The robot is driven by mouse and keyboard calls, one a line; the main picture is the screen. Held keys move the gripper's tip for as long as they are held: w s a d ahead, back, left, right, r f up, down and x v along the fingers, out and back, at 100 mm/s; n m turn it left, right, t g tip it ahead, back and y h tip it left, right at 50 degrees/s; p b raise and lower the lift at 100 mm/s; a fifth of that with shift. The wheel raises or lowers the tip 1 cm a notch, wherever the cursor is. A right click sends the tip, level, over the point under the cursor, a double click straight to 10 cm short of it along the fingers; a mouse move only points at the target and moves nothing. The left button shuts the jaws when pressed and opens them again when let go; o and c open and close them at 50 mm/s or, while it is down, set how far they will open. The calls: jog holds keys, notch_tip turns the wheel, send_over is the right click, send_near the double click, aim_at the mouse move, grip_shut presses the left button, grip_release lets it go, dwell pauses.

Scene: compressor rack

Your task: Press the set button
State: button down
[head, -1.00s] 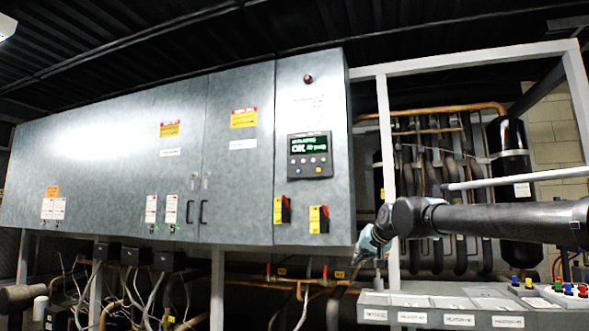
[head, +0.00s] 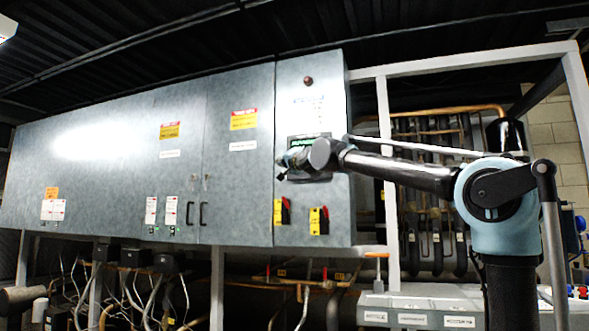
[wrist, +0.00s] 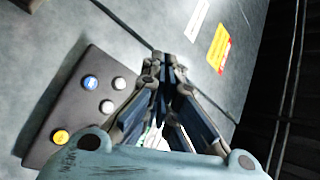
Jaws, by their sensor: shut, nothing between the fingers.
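The dark controller panel (head: 322,178) is on the grey cabinet door, with its green screen (head: 302,140) partly showing above my arm. My gripper (head: 281,168) is in front of the panel's left edge and hides most of its buttons in the head view. In the wrist view the panel (wrist: 78,122) lies left of my gripper (wrist: 160,62), whose fingers are shut and empty. It shows a blue button (wrist: 90,82), a yellow button (wrist: 60,137) and grey buttons (wrist: 119,83). I cannot read which is the set button. Contact cannot be told.
Two red-and-yellow switches (head: 319,220) sit below the panel. Yellow warning labels (head: 244,119) and door handles (head: 203,212) are to the left. A white frame post (head: 387,180) and pipes stand to the right. A grey ledge (head: 400,300) is at lower right.

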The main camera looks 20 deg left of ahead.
jog(key=shift+s+a+r, duration=0.1)
jog(key=shift+a+r, duration=0.05)
jog(key=shift+r, duration=0.1)
jog(key=w, duration=0.8)
jog(key=shift+w+d, duration=0.4)
jog(key=shift+w, duration=0.1)
dwell(1.4)
jog(key=shift+w, duration=0.2)
jog(key=shift+w, duration=0.4)
dwell(0.8)
jog(key=shift+s, duration=0.15)
jog(key=shift+s+a, duration=0.1)
jog(key=shift+s, duration=0.6)
